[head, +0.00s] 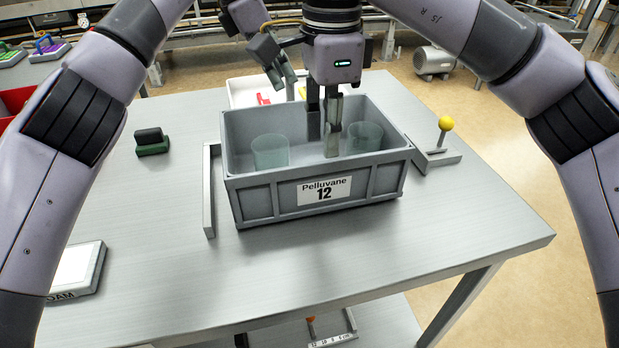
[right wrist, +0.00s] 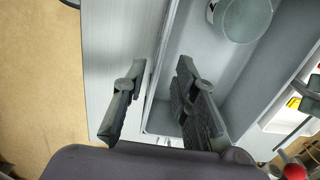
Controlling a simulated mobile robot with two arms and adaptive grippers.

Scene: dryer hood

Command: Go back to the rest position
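My right gripper (head: 324,140) hangs over the grey crate (head: 290,213) labelled "Pelluvane 12". It is open and empty, pointing down. In the right wrist view its fingers (right wrist: 160,98) are well apart, one over the crate's inside and one over the table strip beside the wall. Two clear greenish cups stand in the crate, one at left (head: 270,152) and one at right (head: 364,138); one cup (right wrist: 245,17) also shows in the right wrist view. My left gripper (head: 284,90) is higher, behind the crate's far rim, near a white tray. Its fingers look apart with nothing between them.
The white tray (head: 240,92) holds a red item (head: 263,99). A yellow-knobbed lever (head: 445,123) stands right of the crate, a grey bracket (head: 208,190) left. A dark green block (head: 151,143) and a flat device (head: 78,268) lie on the left. The front table is clear.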

